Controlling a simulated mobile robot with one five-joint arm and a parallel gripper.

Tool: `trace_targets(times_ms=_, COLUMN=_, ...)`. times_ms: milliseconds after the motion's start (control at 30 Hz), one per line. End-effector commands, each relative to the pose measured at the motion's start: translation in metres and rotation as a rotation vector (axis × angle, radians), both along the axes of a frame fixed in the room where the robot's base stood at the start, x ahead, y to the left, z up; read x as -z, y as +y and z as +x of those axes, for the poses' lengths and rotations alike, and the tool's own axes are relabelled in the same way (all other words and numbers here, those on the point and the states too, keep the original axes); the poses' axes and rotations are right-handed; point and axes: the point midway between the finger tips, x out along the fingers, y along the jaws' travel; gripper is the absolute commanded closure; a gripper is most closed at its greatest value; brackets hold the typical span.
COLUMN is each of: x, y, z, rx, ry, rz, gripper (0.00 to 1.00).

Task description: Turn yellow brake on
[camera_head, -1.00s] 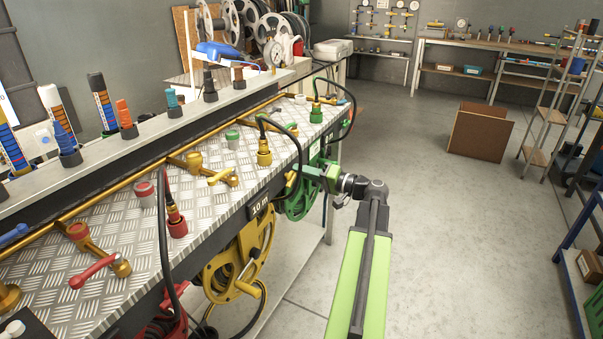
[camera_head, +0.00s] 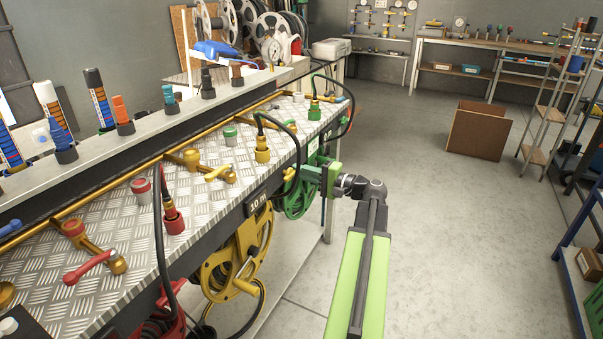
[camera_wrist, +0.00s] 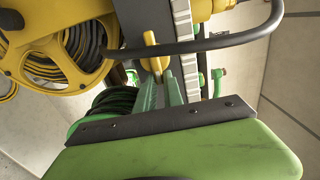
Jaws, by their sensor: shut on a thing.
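The yellow brake (camera_wrist: 150,48) is a small yellow lever at the bench's front edge, between the yellow and green reels in the wrist view. My gripper (camera_wrist: 158,76) has its green fingers closed around the near end of this lever. In the head view my gripper (camera_head: 304,171) is at the bench's front edge, beside the green reel. The yellow hose reel (camera_head: 233,262) hangs under the bench below the 10 m label, and shows at upper left in the wrist view (camera_wrist: 38,66).
The green reel (camera_head: 297,203) hangs just behind my gripper. A dark hose (camera_wrist: 238,40) arches close over the fingers from a yellow coupling (camera_head: 262,155). The bench top (camera_head: 205,210) carries red, yellow and green taps. The floor (camera_head: 420,210) to the right is open.

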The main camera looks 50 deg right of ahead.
Motion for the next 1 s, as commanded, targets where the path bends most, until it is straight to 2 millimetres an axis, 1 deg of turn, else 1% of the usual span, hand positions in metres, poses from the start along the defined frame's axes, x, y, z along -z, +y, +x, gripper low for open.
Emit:
trace_targets(times_ms=33, x=0.003, y=0.006, z=-0.001, rx=-0.018, ry=0.008, rz=-0.002, gripper=1.0)
trace_targets(times_ms=300, x=0.003, y=0.007, z=0.0, rx=-0.018, ry=0.008, rz=-0.002, gripper=1.0)
trace_targets(times_ms=333, x=0.003, y=0.007, z=0.0, rx=-0.018, ry=0.008, rz=-0.002, gripper=0.87)
trace_targets(times_ms=500, x=0.002, y=0.006, z=0.0, rx=-0.018, ry=0.007, rz=-0.002, gripper=0.65)
trace_targets(times_ms=533, x=0.002, y=0.006, z=0.0, rx=-0.017, ry=0.007, rz=-0.002, gripper=0.63)
trace_targets(times_ms=733, x=0.001, y=0.004, z=0.0, rx=-0.013, ry=0.004, rz=-0.001, gripper=0.63)
trace_targets(times_ms=833, x=0.001, y=0.003, z=-0.005, rx=-0.012, ry=0.004, rz=-0.001, gripper=0.63)
trace_targets(times_ms=933, x=0.001, y=-0.001, z=-0.019, rx=-0.009, ry=0.004, rz=0.0, gripper=0.63)
trace_targets(times_ms=1000, x=0.001, y=-0.005, z=-0.035, rx=-0.009, ry=0.004, rz=0.0, gripper=0.63)
